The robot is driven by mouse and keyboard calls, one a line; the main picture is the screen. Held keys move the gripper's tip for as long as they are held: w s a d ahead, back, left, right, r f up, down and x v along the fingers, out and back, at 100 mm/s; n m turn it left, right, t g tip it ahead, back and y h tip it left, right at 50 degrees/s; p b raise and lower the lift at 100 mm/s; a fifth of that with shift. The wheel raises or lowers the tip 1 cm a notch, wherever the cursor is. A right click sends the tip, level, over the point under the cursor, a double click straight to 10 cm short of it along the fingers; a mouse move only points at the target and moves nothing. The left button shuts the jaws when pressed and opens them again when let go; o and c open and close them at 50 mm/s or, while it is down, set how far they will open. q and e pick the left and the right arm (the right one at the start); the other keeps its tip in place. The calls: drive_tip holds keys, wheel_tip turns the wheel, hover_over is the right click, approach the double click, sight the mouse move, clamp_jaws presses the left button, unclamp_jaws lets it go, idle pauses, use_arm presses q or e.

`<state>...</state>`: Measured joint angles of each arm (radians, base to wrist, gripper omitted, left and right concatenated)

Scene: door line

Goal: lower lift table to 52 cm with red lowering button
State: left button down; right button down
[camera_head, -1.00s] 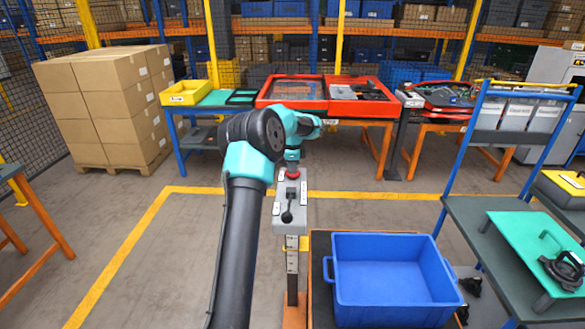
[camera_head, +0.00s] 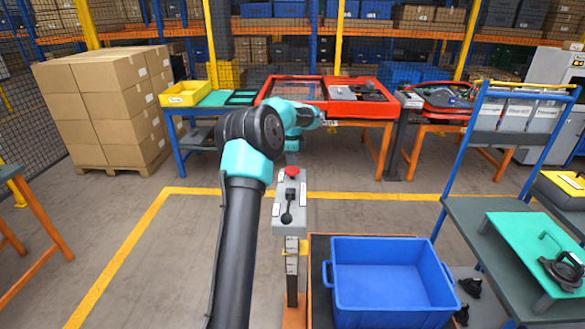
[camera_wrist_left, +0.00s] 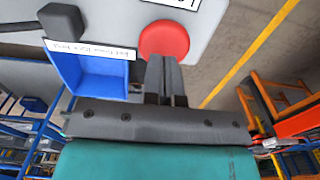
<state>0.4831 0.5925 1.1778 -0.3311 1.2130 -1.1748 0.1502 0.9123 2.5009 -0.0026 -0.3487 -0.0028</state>
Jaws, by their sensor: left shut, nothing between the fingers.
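The red button (camera_head: 292,171) sits on top of a grey control box (camera_head: 290,205) with a black lever, on a post. The wrist view shows the button (camera_wrist_left: 164,40) large, just beyond my left gripper's fingertips (camera_wrist_left: 164,62). The fingers are shut with nothing between them and overlap the button's near edge in that view; contact cannot be told. In the head view my arm hides most of this gripper. The lift table (camera_head: 318,258) carries a blue bin (camera_head: 390,316). A yellow marker (camera_head: 290,252) is on the scale post; its reading is too small. My right gripper is out of view.
A workbench with red trays (camera_head: 300,88) is behind the control post. Stacked cartons (camera_head: 105,105) stand at the left. The floor left of the post is clear.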

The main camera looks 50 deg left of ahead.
sight(292, 170)
use_arm(q)
wheel_tip(292, 170, up, 10)
idle(0.4)
idle(0.6)
idle(1.1)
drive_tip(key=shift+w+r, duration=0.15)
drive_tip(key=shift+r, duration=0.75)
wheel_tip(292, 170, down, 14)
drive_tip(key=shift+a, duration=0.1)
idle(0.4)
